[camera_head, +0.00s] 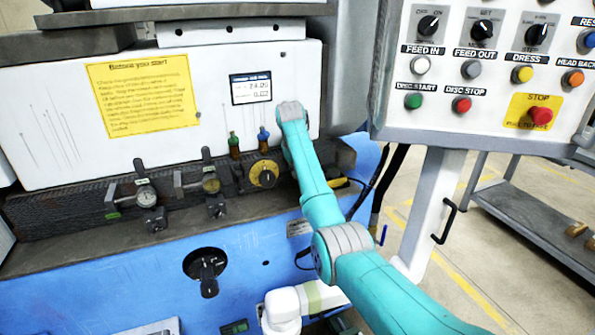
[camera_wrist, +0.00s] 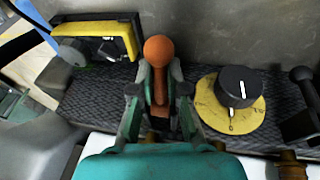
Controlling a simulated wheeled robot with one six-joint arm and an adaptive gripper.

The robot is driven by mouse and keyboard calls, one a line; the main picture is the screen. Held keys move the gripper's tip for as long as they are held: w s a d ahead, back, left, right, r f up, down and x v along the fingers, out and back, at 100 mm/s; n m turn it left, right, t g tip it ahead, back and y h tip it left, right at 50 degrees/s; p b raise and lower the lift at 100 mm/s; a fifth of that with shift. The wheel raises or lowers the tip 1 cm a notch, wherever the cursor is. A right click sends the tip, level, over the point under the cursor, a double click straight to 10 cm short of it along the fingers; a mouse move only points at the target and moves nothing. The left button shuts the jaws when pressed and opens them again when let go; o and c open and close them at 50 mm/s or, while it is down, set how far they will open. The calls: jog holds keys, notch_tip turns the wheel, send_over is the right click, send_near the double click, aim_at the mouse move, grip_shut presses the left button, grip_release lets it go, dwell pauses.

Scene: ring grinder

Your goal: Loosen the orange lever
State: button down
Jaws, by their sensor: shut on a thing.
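The orange lever (camera_wrist: 158,50) stands in the middle of the wrist view, with a round orange ball on top and a brown-orange stem. My gripper (camera_wrist: 160,76) is shut on its stem, with one finger on each side just below the ball. The ball sticks out beyond the fingertips. The foot of the lever is hidden by my gripper. In the head view, my teal arm covers both the lever and my gripper.
In the wrist view, a yellow dial with a black knob (camera_wrist: 236,86) is right of the lever. A yellow-framed device (camera_wrist: 97,42) is to its left, and a dark lever (camera_wrist: 301,76) at the right edge. In the head view, the control panel (camera_head: 484,70) hangs right of my arm.

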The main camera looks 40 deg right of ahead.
jog(key=c, duration=1.2)
grip_release()
jog(key=shift+o, duration=0.2)
jog(key=v, duration=1.2)
jog(key=shift+f, duration=0.1)
